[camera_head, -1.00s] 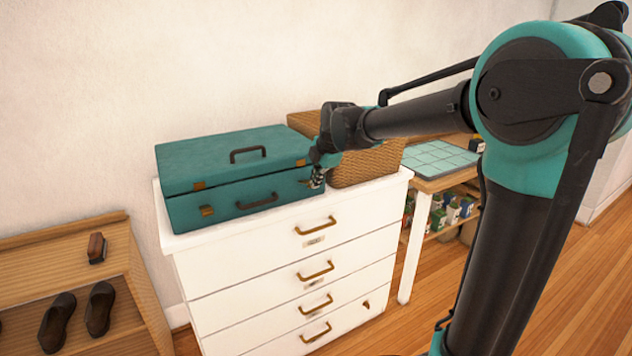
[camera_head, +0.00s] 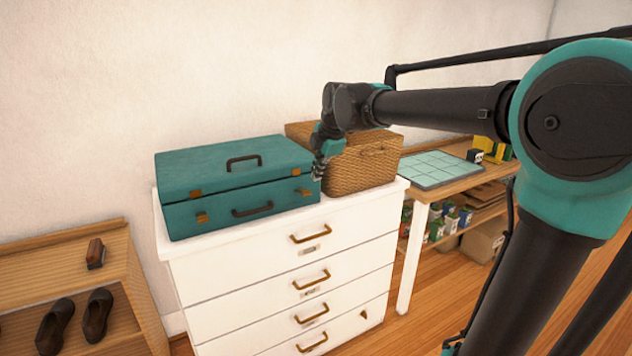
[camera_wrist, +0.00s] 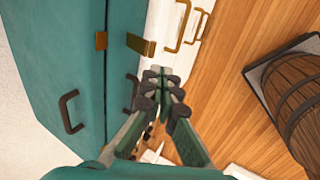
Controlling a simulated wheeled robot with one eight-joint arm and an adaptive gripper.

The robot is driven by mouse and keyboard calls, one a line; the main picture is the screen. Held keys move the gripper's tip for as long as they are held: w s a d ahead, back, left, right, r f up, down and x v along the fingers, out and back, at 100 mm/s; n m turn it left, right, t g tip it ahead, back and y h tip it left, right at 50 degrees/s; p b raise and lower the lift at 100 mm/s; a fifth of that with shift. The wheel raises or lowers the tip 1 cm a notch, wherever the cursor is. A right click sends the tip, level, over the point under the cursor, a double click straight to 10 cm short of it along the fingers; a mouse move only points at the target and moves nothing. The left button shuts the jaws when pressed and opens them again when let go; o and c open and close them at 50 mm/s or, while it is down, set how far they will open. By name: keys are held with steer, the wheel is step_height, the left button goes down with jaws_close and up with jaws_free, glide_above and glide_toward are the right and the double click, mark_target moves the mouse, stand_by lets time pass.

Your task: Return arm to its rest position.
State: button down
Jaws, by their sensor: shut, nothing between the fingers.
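My gripper (camera_head: 318,172) is at the right end of the teal suitcase (camera_head: 235,180), in front of the wicker basket (camera_head: 362,165). It points down, with its fingers together and nothing between them. In the wrist view my gripper (camera_wrist: 160,75) is also shut, beside the suitcase (camera_wrist: 55,60), which fills the left side. Whether the fingertips touch the suitcase cannot be told. My arm reaches in from the right of the head view.
The suitcase and basket stand on a white drawer chest (camera_head: 255,265). A wooden shoe rack (camera_head: 125,275) is at the left. A table with a tiled mat (camera_head: 440,168) stands at the right. A barrel (camera_wrist: 300,95) shows in the wrist view, with open wooden floor (camera_wrist: 225,85) before it.

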steer(key=s+d+f+v, duration=0.1)
steer(key=v, duration=0.5)
steer(key=s+d+f+m+h, duration=0.1)
steer(key=s+d+f+m, duration=0.4)
steer(key=d+f+m, duration=0.5)
steer(key=s+d+f+m+h, duration=0.1)
steer(key=s+d+f+m, duration=0.55)
steer(key=f, duration=0.55)
steer(key=s+d+f+m+h, duration=0.1)
steer(key=s+d+f+m, duration=0.5)
steer(key=s+f+m, duration=0.2)
steer(key=shift+s+f, duration=0.5)
steer(key=shift+f, duration=0.15)
steer(key=shift+d, duration=0.15)
